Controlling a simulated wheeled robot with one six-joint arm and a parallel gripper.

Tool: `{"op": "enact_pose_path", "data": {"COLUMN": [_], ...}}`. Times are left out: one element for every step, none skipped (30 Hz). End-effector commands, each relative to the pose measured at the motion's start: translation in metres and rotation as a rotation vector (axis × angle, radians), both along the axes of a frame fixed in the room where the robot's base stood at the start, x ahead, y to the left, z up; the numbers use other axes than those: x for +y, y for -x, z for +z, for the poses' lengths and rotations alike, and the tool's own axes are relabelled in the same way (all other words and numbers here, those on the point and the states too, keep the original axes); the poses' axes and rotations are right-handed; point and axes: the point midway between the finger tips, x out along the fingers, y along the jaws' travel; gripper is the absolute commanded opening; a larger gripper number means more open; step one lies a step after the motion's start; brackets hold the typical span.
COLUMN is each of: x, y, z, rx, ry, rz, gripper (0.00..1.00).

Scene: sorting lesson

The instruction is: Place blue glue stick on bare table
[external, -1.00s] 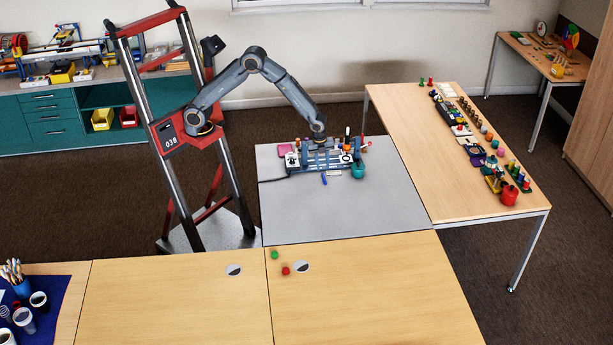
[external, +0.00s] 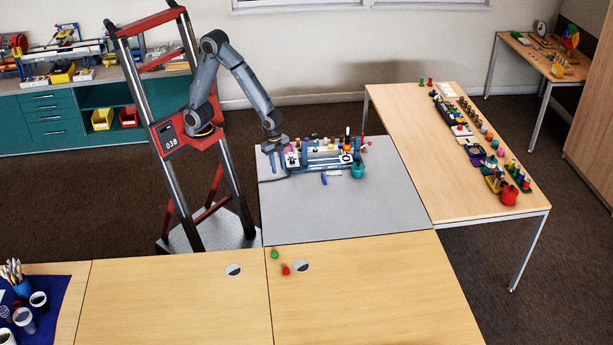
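A small blue stick-like item (external: 324,179) lies on the grey table (external: 345,212), just in front of a blue-grey rack (external: 322,164). It is too small to tell whether it is the blue glue stick. The rack holds several small coloured items, and blue pieces among them are hard to tell apart. My gripper (external: 274,168) points down at the left end of the rack, over the left back edge of the grey table. Its fingers are too small to show whether they are open, shut or holding anything.
A teal pot (external: 358,171) stands at the rack's right front. A pink item (external: 288,149) is behind the rack's left end. The front of the grey table is bare. A green item (external: 275,254) and a red item (external: 286,270) stand on the wooden table in front.

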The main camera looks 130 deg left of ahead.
Motion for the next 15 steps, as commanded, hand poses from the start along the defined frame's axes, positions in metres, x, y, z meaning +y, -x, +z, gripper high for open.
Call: {"op": "enact_pose_path", "data": {"x": [-0.026, -0.037, -0.05, -0.058, -0.065, -0.072, -0.076, -0.08, -0.083, -0.084, -0.086, -0.086, -0.087, -0.087, -0.086], "y": [0.023, 0.036, 0.052, 0.062, 0.072, 0.083, 0.091, 0.096, 0.102, 0.105, 0.107, 0.109, 0.11, 0.11, 0.11], "z": [0.004, 0.005, 0.005, 0.005, 0.005, 0.005, 0.004, 0.004, 0.004, 0.003, 0.003, 0.003, 0.003, 0.003, 0.003], "rx": [-0.001, 0.0, 0.002, 0.003, 0.003, 0.004, 0.006, 0.007, 0.009, 0.009, 0.009, 0.011, 0.011, 0.011, 0.011], "ry": [0.01, 0.016, 0.023, 0.028, 0.032, 0.036, 0.038, 0.041, 0.043, 0.045, 0.045, 0.045, 0.046, 0.046, 0.046], "rz": [0.05, 0.087, 0.134, 0.164, 0.193, 0.225, 0.246, 0.262, 0.281, 0.292, 0.298, 0.304, 0.307, 0.308, 0.309], "gripper": [0.29, 0.29, 0.29, 0.29, 0.29, 0.29, 0.29, 0.29, 0.33, 0.33, 0.33, 0.33, 0.33, 0.33, 0.33]}}
